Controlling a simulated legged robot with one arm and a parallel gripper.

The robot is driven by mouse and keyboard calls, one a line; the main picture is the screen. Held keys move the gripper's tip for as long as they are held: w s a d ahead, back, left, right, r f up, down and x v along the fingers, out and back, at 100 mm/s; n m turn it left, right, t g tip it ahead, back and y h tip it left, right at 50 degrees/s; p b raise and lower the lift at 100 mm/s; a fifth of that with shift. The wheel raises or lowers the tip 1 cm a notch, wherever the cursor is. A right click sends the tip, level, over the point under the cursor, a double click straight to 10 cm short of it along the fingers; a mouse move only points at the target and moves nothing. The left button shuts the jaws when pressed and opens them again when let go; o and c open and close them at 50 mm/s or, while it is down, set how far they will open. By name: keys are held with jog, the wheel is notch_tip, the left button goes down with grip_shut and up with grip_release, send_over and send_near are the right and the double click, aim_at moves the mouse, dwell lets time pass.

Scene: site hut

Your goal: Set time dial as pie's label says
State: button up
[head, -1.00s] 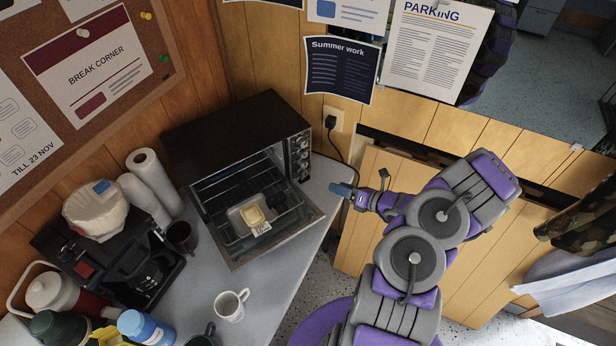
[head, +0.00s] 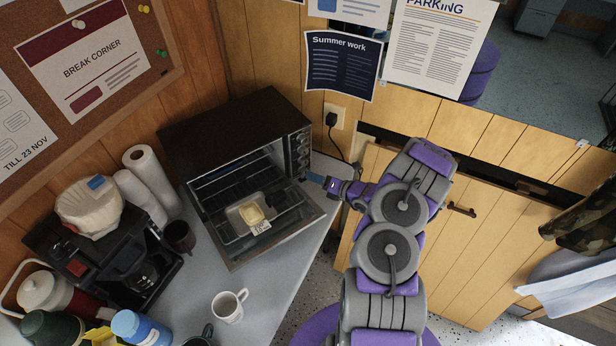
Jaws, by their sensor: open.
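A dark toaster oven (head: 225,128) stands on the grey counter with its glass door (head: 290,232) folded down. A pale pie (head: 253,214) in a light tray sits on the rack at the open front. Its small white label (head: 261,228) faces me, but the writing is too small to read. The knobs (head: 299,150) are in a column on the oven's right-hand panel; their settings cannot be made out. My gripper (head: 308,178) is open, with blue fingertips pointing left, just right of the oven's lower knobs. I cannot tell whether it touches the panel.
A white mug (head: 229,306) stands on the counter (head: 205,275) in front of the oven. A coffee maker (head: 110,262), paper rolls (head: 150,180) and flasks (head: 60,292) crowd the left. A power cord (head: 338,140) hangs from the wall socket behind my gripper.

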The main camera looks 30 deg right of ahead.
aim_at(305, 174)
jog(key=shift+b+x, duration=0.35)
jog(key=shift+x, duration=2.05)
jog(key=shift+r, duration=0.15)
grip_shut()
jog(key=shift+s+n, duration=0.1)
jog(key=shift+n, duration=0.2)
grip_release()
jog(key=shift+d, duration=0.1)
